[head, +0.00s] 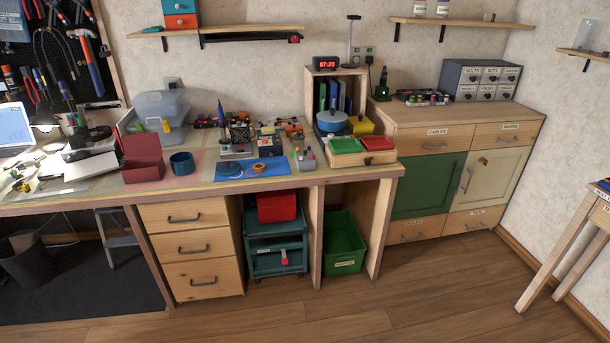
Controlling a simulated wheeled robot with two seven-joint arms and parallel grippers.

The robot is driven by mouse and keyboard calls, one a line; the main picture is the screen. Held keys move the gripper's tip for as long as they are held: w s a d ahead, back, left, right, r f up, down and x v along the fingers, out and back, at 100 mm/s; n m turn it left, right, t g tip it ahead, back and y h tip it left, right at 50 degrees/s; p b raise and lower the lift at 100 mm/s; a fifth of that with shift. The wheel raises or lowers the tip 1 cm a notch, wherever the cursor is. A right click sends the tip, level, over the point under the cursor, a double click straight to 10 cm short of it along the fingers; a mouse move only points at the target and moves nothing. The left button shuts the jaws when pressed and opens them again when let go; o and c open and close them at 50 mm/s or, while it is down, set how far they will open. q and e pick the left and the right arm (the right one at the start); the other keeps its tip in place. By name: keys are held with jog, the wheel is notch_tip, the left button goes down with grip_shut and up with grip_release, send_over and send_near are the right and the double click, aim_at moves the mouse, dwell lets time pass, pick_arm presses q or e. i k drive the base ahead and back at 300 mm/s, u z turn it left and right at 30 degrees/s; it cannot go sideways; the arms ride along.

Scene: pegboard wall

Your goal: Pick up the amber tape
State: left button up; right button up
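A small amber-orange ring that looks like the amber tape (259,168) lies on the right part of a blue mat (272,177) on the workbench. A flat dark teal round thing (229,170) lies on the mat to its left. Neither of my grippers is in the head view, so nothing is seen touching the tape.
A small machine (238,145) stands behind the mat, and a grey box with a joystick-like top (302,160) stands to its right. A teal cylinder (182,163) and a dark red open box (143,158) stand left. Green and red trays (346,146) stand further right.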

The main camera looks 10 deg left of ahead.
aim_at(258, 166)
jog(key=z, duration=1.05)
jog(key=i, duration=0.35)
jog(key=u, duration=1)
jog(key=i, duration=1.5)
jog(key=u, duration=1.3)
